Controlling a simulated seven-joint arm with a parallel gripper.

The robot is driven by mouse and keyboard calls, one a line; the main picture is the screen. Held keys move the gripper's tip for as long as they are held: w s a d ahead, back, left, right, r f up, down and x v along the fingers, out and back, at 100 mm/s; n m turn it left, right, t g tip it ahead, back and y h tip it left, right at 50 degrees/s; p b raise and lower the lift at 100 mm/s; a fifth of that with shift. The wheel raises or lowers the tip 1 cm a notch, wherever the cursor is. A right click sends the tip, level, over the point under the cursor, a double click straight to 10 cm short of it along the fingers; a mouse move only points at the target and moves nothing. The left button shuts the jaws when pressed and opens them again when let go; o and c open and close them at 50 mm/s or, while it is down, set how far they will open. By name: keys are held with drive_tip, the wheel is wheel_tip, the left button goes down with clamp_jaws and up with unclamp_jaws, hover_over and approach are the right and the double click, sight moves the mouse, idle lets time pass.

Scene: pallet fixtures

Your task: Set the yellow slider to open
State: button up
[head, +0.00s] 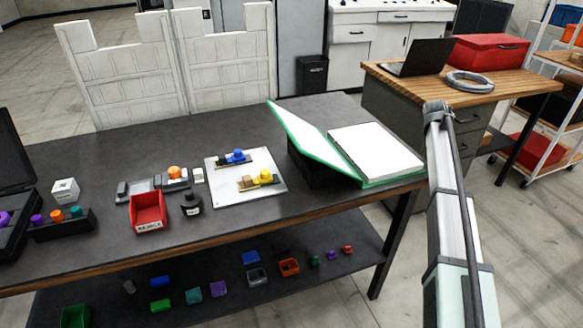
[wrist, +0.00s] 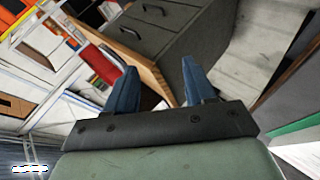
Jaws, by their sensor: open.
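A blue slider (head: 237,156) sits on a second dark track farther back on the same plate. My gripper (wrist: 160,82) shows only in the wrist view, with two blue fingers apart and nothing between them. It points away from the plate, toward a wooden-topped cabinet and the floor. The sliders are not in the wrist view. In the head view my arm rises at the right, well clear of the plate.
An open green binder (head: 376,153) lies right of the plate. A red bin (head: 149,212), a dark weight-like object (head: 190,204) and a fixture with an orange knob (head: 174,173) stand to its left. The tabletop in front of the plate is clear.

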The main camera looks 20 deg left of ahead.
drive_tip(key=s+a+r+m+g+y, duration=0.1)
drive_tip(key=s+a+r, duration=0.15)
drive_tip(key=a, duration=0.95)
drive_tip(key=s+a+r+g+y, duration=0.1)
drive_tip(key=s+a+y, duration=0.15)
drive_tip(key=a, duration=0.95)
drive_tip(key=s+a+r+m+g+y, duration=0.1)
drive_tip(key=s+a+r+g, duration=0.15)
drive_tip(key=a, duration=0.95)
drive_tip(key=s+a+r+g+y, duration=0.1)
drive_tip(key=s+a+r+g, duration=0.15)
drive_tip(key=s+a, duration=0.75)
drive_tip(key=s+a+r+g+y, duration=0.1)
drive_tip(key=s+a+r, duration=0.2)
drive_tip(key=s+a, duration=0.75)
drive_tip(key=s+a+r+g, duration=0.1)
drive_tip(key=s+a, duration=0.4)
drive_tip(key=a, duration=0.1)
drive_tip(key=m+g+h, duration=0.1)
drive_tip(key=h, duration=0.3)
hover_over(264, 171)
drive_tip(key=f, duration=0.2)
drive_tip(key=shift+y, duration=0.25)
wheel_tip(264, 171, down, 13)
drive_tip(key=shift+r, duration=0.15)
drive_tip(key=shift+c, duration=0.3)
